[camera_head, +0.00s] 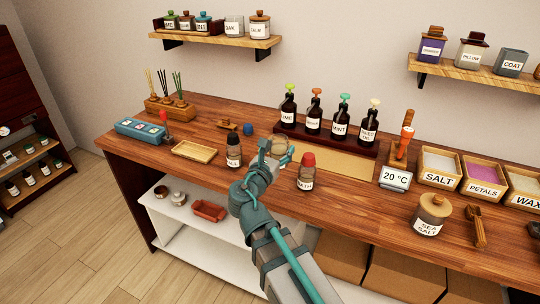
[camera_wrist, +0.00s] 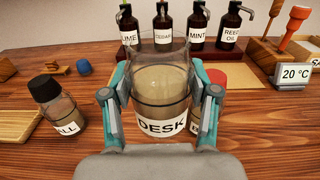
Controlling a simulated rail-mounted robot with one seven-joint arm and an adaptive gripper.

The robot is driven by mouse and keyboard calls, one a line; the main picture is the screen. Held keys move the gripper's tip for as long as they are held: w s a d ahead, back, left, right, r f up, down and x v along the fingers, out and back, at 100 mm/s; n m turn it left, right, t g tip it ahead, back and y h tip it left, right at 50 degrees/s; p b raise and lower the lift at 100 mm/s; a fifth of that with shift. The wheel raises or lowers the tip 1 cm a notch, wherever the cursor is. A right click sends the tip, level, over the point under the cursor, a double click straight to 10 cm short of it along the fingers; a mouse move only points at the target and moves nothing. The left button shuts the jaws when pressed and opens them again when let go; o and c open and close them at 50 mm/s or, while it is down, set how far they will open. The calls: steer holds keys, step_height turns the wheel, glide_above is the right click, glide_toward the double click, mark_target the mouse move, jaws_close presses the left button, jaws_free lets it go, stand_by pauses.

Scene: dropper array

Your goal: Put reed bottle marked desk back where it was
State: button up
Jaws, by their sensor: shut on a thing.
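The reed bottle marked DESK (camera_wrist: 163,105) is a clear, brownish glass bottle with an open top and a white label. My gripper (camera_wrist: 162,112) is shut on its sides, and the label faces the wrist camera. In the head view my gripper (camera_head: 276,150) is over the middle of the wooden counter and mostly hides the bottle. I cannot tell whether the bottle touches the counter. A black-capped bottle (camera_head: 233,152), its label partly read as "ALL", stands to the left. A red-capped bottle (camera_head: 306,172) stands close on the right.
A wooden rack with reeds (camera_head: 172,106) stands at the back left, near a blue box (camera_head: 141,130) and an empty shallow tray (camera_head: 194,151). A blue cap (camera_head: 248,129) lies behind. Several dropper bottles (camera_head: 313,113) stand in a row at the back. The 20 °C display (camera_head: 395,178) is right.

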steer(key=w+a+f, duration=0.1)
steer(key=w+f, duration=0.1)
steer(key=w+a+f, duration=0.1)
steer(key=w+f, duration=0.1)
steer(key=w, duration=0.1)
steer(key=w+a+f, duration=0.1)
steer(key=w+f, duration=0.1)
steer(key=f, duration=0.1)
steer(key=shift+w+f+p, duration=0.1)
steer(key=shift+w+p, duration=0.05)
steer(key=shift+p, duration=0.15)
steer(key=shift+f, duration=1.6)
steer(key=shift+f, duration=0.15)
steer(key=o, duration=1.5)
steer(key=b+v, duration=0.1)
steer(key=v, duration=1.1)
steer(key=shift+b, duration=0.35)
